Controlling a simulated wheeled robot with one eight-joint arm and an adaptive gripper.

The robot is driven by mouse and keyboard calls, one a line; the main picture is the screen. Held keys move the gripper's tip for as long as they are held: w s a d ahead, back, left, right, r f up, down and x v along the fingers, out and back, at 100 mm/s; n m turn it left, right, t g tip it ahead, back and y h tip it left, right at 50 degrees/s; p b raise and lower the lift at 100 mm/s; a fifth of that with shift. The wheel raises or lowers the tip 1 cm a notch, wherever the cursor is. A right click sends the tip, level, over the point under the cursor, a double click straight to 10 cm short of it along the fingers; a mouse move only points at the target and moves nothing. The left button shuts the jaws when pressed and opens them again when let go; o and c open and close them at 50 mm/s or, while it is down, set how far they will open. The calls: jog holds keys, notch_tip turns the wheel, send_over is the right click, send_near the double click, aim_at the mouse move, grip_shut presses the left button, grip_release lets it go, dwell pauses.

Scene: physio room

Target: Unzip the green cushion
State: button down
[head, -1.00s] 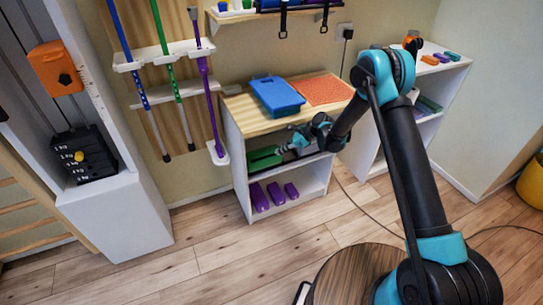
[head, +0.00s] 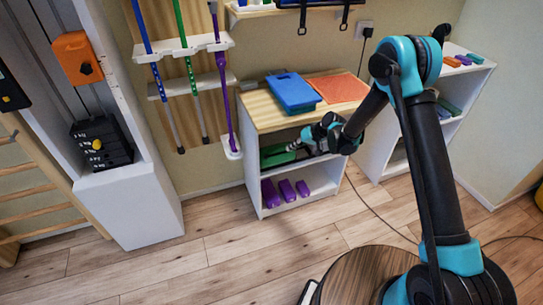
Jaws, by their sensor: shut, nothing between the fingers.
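The green cushion (head: 276,158) lies on the upper shelf of the low white cabinet, under its wooden top. Only part of it shows, and the zip is too small to make out. My gripper (head: 292,147) is at the cabinet's open front, by the right end of the cushion. It is shut with nothing held. I cannot tell whether the fingertips touch the cushion.
The cabinet (head: 257,186) has purple blocks (head: 287,190) on its lower shelf. A blue case (head: 292,93) and an orange mat (head: 337,88) lie on top. Poles hang at left. A round wooden stool (head: 362,277) stands in front. A cable crosses the floor.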

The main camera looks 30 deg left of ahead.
jog(key=n, duration=0.9)
send_near(271, 155)
jog(key=shift+t, duration=0.4)
jog(key=shift+s+a+f, duration=0.45)
jog(key=shift+s+a, duration=0.25)
jog(key=shift+s, duration=0.05)
jog(key=shift+s+a+f, duration=0.5)
jog(key=shift+s+a, duration=0.15)
jog(key=shift+s, duration=0.15)
jog(key=shift+s+a+f, duration=0.45)
jog(key=shift+s+a, duration=0.25)
jog(key=shift+s, duration=0.05)
jog(key=shift+s+a+f, duration=0.1)
jog(key=shift+s+a, duration=0.4)
jog(key=shift+a, duration=0.2)
